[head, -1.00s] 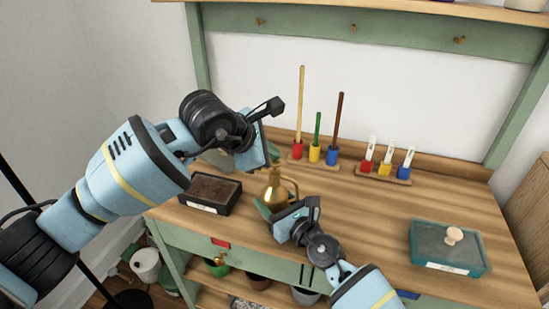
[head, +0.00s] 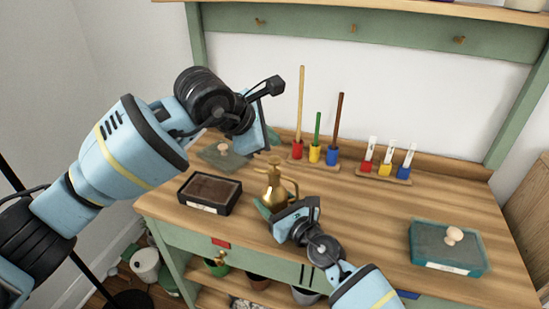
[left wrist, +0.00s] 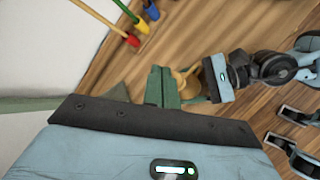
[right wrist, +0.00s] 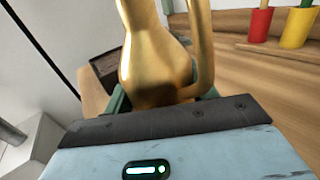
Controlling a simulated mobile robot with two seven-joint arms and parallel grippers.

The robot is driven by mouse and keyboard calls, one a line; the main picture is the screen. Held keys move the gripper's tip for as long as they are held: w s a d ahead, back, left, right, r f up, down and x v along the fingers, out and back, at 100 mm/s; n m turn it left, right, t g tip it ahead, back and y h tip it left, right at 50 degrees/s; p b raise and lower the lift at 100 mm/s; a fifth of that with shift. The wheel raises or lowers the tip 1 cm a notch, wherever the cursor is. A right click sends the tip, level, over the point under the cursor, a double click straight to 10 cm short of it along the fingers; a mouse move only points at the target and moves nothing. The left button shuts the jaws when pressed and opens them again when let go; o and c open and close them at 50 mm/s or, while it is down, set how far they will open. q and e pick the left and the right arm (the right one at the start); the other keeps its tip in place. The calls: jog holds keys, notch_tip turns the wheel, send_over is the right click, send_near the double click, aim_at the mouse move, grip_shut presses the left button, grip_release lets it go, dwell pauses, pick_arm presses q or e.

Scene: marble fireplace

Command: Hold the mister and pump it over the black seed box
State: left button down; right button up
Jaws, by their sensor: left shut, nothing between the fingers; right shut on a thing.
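The brass mister (head: 273,186) stands roughly upright near the middle of the bench, with its nozzle top and looped handle showing. My right gripper (head: 268,208) is shut on its body from the front; the right wrist view shows the gold body (right wrist: 155,65) close between the fingers. I cannot tell whether its base touches the bench. The black seed box (head: 236,207), filled with dark soil, lies open to the left of the mister, and its edge shows in the right wrist view (right wrist: 104,60). My left gripper (left wrist: 162,88) is shut and empty, above and behind the mister.
A lid with a pale knob (head: 222,151) lies behind the black box. A teal-lidded box (head: 447,262) stands at the right. A holder with upright tools (head: 315,161) and a label rack (head: 383,173) stand along the back. The bench between mister and teal box is clear.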

aim_at(271, 161)
pick_arm(q)
jog(key=shift+r, duration=1.55)
pick_arm(e)
jog(key=o, duration=1.3)
jog(key=v, duration=1.2)
